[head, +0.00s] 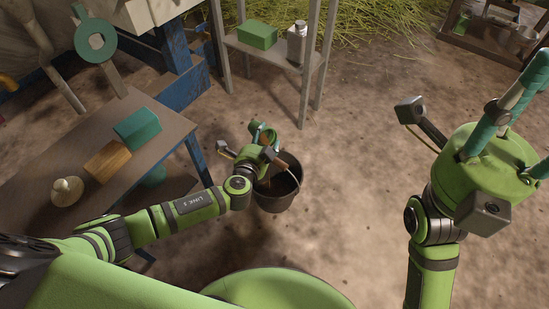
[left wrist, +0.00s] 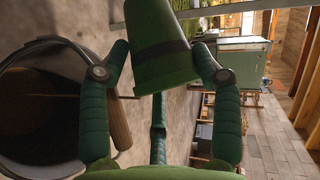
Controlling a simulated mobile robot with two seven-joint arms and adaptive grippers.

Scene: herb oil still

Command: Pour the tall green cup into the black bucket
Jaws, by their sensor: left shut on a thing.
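My left gripper (head: 263,136) is above the far left rim of the black bucket (head: 275,204), which stands on the dirt floor. In the left wrist view, this gripper (left wrist: 160,72) is shut on the tall green cup (left wrist: 158,45), with one finger on each side. The cup has a dark band; its inside and any contents are hidden. The bucket (left wrist: 40,135) lies to the left there, with its wooden handle grip (left wrist: 118,122) close to a finger. In the head view, the gripper mostly hides the cup. My right gripper is far right; its fingertips are cut off.
A table on the left holds a teal box (head: 138,128), a wooden block (head: 107,160) and a pale round jar (head: 67,191). A shelf behind the bucket holds a green box (head: 257,36) and a metal bottle (head: 297,42). The floor right of the bucket is clear.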

